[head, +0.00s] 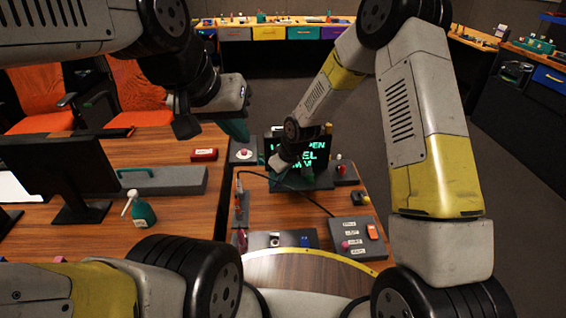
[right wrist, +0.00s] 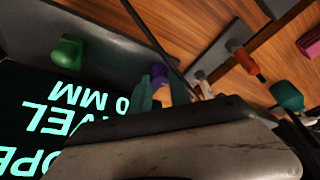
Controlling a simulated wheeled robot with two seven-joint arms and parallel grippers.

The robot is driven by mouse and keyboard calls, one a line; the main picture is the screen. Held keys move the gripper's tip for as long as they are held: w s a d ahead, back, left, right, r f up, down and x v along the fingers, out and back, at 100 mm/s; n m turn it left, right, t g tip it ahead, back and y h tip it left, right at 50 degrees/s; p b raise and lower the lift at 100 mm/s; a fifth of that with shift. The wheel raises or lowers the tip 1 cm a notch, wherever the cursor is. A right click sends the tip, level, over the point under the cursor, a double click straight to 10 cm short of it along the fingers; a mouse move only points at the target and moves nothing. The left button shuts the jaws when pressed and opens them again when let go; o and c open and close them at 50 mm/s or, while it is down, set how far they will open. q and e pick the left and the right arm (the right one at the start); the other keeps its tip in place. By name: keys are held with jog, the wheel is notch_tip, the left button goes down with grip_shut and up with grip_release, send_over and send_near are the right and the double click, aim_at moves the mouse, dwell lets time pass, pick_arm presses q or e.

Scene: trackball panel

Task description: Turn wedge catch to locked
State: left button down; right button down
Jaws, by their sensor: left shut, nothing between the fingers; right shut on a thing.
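The panel has a black screen (head: 312,152) with green text, shown upside down in the right wrist view (right wrist: 45,125). My right gripper (head: 277,164) is at the screen's lower left. In the right wrist view its teal fingers (right wrist: 163,94) are shut around a small purple knob (right wrist: 159,76) beside the screen's dark base. A green knob (right wrist: 68,50) stands on that base. I cannot tell from a label which piece is the wedge catch. My left gripper (head: 235,130) is shut and empty, above the table's back edge, apart from the panel.
A red-button box (head: 243,152) stands left of the screen. A switch box with an orange rocker (head: 354,238) is at front right. A dark cable (head: 305,195) crosses the table. A monitor (head: 75,170) and green bottle (head: 142,210) are on the left desk.

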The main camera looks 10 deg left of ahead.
jog(key=shift+m+t+h, duration=0.3)
jog(key=shift+m+t, duration=0.1)
jog(key=shift+m, duration=0.6)
jog(key=c, duration=1.2)
grip_release()
jog(key=v, duration=0.8)
jog(key=shift+a, duration=0.1)
